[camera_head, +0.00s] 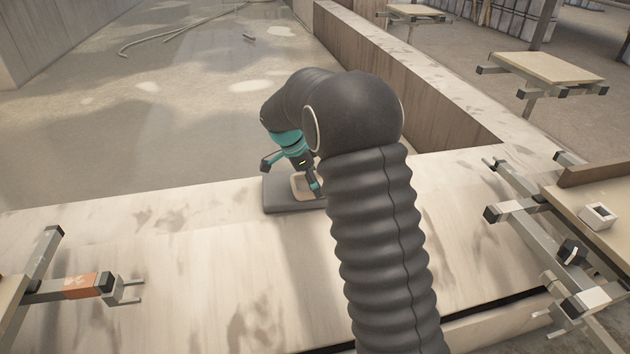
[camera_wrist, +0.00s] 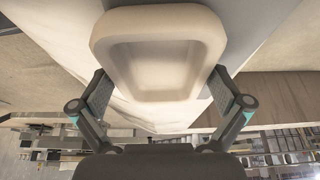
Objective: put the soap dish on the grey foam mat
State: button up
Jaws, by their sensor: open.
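The soap dish (camera_head: 301,184), a cream rounded rectangle with a hollow middle, appears to rest on the grey foam mat (camera_head: 280,207), towards the mat's right side. My arm hides the mat's right end. In the wrist view the dish (camera_wrist: 104,42) lies hollow side towards the camera, and a grey part of the mat (camera_wrist: 243,18) shows beside it. My gripper (camera_head: 291,176) is open over the mat, close to the dish. In the wrist view its fingers (camera_wrist: 160,88) are spread wide on either side of the dish's near end, with gaps visible between fingers and dish.
The mat lies on a pale, stained counter (camera_head: 180,260) with clear room to its left and front. A wooden wall (camera_head: 440,100) runs behind on the right. A metal bracket arm (camera_head: 85,287) reaches in at left; a board (camera_head: 590,190) with a white square piece (camera_head: 598,216) stands at right.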

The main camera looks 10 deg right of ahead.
jog(key=p+v, duration=0.2)
jog(key=v, duration=0.9)
jog(key=s+d+r+n+t+y, duration=0.1)
jog(key=s+d+r+n, duration=0.1)
jog(key=s+r+n, duration=0.45)
jog(key=s+d+n+t+y, duration=0.1)
jog(key=s+n, duration=0.4)
jog(key=s, duration=0.9)
jog(key=s+f+n+t+y, duration=0.1)
jog(key=s+n, duration=0.5)
jog(key=s, duration=0.9)
jog(key=t+y, duration=0.1)
jog(key=t, duration=0.1)
jog(key=shift+d+f+t, duration=0.3)
jog(key=shift+d, duration=0.1)
jog(key=shift+r+n, duration=0.15)
jog(key=shift+n, duration=0.1)
notch_tip(320, 180, up, 3)
jog(key=p, duration=0.2)
jog(key=shift+p, duration=0.4)
